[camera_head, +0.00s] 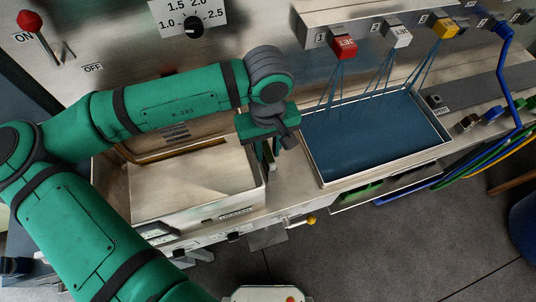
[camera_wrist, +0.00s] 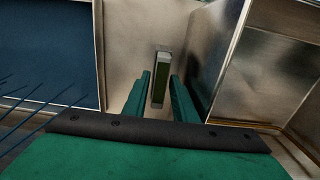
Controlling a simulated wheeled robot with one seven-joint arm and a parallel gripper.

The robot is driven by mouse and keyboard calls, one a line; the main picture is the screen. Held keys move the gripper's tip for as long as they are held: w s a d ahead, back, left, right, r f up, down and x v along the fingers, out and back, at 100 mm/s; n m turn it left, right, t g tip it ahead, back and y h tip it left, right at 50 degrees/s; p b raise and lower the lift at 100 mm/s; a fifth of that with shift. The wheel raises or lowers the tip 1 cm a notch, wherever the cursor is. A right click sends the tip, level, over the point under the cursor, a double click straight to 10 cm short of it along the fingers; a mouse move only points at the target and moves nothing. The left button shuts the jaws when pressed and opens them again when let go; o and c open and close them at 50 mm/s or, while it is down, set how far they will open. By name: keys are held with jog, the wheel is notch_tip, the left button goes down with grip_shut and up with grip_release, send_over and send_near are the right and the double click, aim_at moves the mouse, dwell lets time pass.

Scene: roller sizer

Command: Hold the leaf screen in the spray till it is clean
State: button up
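My gripper (camera_head: 269,164) points down over the strip of metal between the open bin and the blue basin. In the wrist view my gripper (camera_wrist: 160,88) is open, with one green finger on each side. A narrow upright piece with a pale metal rim and a dark green face (camera_wrist: 159,82) stands between and beyond the fingertips, with a gap on both sides. It may be part of the leaf screen; I cannot tell. Thin blue spray (camera_head: 380,77) falls from the nozzles into the blue basin (camera_head: 318,172). No screen shows clearly in the head view.
The open metal bin (camera_head: 197,213) lies left of my gripper. A red nozzle block (camera_head: 343,46), a grey one (camera_head: 400,38) and a yellow one (camera_head: 443,28) hang above the basin. A yellow knob (camera_head: 311,220) sticks out at the front. Coloured hoses (camera_head: 470,168) run at the right.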

grip_shut()
jog(key=shift+r, duration=0.1)
notch_tip(320, 180, up, 18)
jog(key=shift+r, duration=0.2)
dwell(0.5)
dwell(0.4)
jog(key=shift+d, duration=0.1)
